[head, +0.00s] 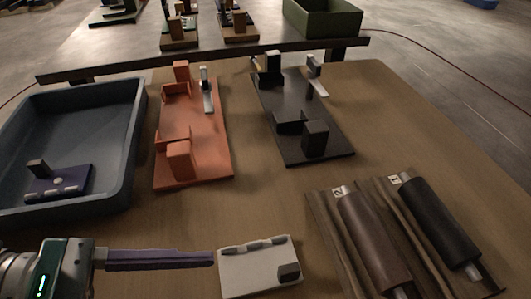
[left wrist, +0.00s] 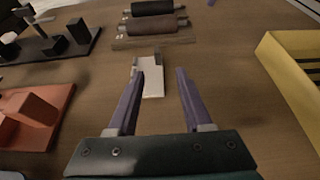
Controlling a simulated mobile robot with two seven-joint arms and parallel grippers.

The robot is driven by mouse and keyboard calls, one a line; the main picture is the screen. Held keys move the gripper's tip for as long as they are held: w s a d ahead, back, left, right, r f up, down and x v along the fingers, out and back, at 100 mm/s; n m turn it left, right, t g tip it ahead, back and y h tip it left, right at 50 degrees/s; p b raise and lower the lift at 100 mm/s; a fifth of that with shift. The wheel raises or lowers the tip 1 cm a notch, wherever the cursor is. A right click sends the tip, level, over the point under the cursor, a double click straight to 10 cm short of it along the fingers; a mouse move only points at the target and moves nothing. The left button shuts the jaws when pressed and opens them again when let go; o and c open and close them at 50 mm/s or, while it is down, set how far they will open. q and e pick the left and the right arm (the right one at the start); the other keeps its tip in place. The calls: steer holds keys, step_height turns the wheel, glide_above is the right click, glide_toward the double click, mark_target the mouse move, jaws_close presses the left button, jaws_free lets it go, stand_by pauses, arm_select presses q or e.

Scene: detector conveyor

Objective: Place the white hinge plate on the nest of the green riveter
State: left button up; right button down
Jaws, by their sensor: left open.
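The white hinge plate (head: 250,268) lies flat on the table at the front, with a grey knuckle strip along its far edge and a small dark block on its near right corner. It also shows in the left wrist view (left wrist: 153,88), just beyond the fingertips and nearer the left finger. My left gripper (head: 213,258) is open and empty at the plate's left edge; its purple fingers also show in the left wrist view (left wrist: 165,70). I cannot tell whether they touch the plate. Two fixtures stand behind, one orange (head: 205,135) and one near-black (head: 285,100); neither looks clearly green. My right gripper is out of view.
A blue-grey tray (head: 120,150) at left holds a purple plate (head: 60,185). A rack with brown (head: 375,230) and black (head: 435,220) rollers stands at right. A yellow container (left wrist: 275,70) shows in the left wrist view. A raised shelf (head: 120,65) crosses the back.

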mark_target(278, 274)
arm_select(q)
steer(key=x, duration=0.3)
steer(key=shift+w+d, duration=0.15)
steer(key=shift+d, duration=0.1)
steer(key=x, duration=0.2)
steer(key=b+x, duration=0.1)
steer(key=x, duration=0.2)
steer(key=shift+w+f, duration=0.15)
steer(key=shift+f, duration=0.2)
jaws_close()
stand_by(0.8)
